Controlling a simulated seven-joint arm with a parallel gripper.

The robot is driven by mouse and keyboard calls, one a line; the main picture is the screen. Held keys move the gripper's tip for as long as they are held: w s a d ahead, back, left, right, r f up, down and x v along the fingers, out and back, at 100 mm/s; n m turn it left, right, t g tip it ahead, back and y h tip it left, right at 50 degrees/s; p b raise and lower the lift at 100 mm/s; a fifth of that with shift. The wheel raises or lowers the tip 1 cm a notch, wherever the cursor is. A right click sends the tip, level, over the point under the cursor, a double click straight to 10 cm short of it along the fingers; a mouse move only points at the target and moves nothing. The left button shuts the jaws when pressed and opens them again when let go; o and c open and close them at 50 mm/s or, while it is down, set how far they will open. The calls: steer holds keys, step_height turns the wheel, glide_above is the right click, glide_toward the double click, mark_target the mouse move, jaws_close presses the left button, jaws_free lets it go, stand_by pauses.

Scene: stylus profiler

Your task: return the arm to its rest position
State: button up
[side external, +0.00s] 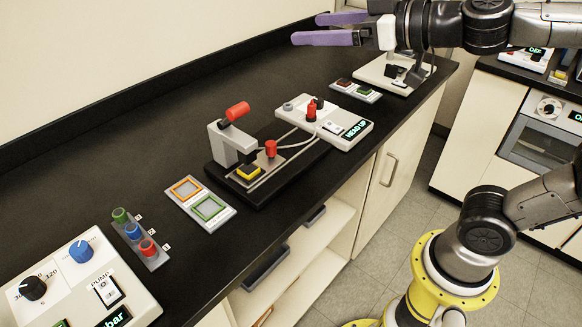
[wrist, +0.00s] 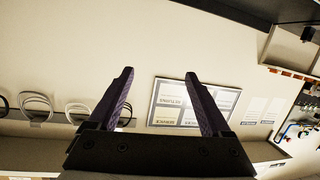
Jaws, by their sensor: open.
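My gripper (side external: 326,29) is at the top of the side external view, raised above the back part of the black bench. Its two purple fingers point left and are apart, with nothing between them. In the wrist view my gripper (wrist: 158,75) also shows open and empty, with the fingers spread. Behind the fingers are a pale wall and a framed notice (wrist: 180,112). My gripper touches nothing that I can see.
The black bench (side external: 190,110) holds a stylus profiler (side external: 265,165), a controller reading HEAD UP (side external: 345,127), a two-square tray (side external: 200,204), a rack with coloured pieces (side external: 140,240) and a pump box (side external: 80,285). Another device (side external: 375,72) stands below my gripper.

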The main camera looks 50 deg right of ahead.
steer(key=s+d+f+m+g+h, duration=0.1)
steer(key=s+f+g, duration=0.3)
steer(key=s+f, duration=0.4)
steer(key=s+d+f+m+g+h, duration=0.1)
steer(key=s+d+f+g, duration=0.3)
steer(key=s+f, duration=0.4)
steer(key=shift+s+f+m+g, duration=0.15)
steer(key=shift+f+m+g, duration=0.4)
steer(key=shift+g, duration=0.25)
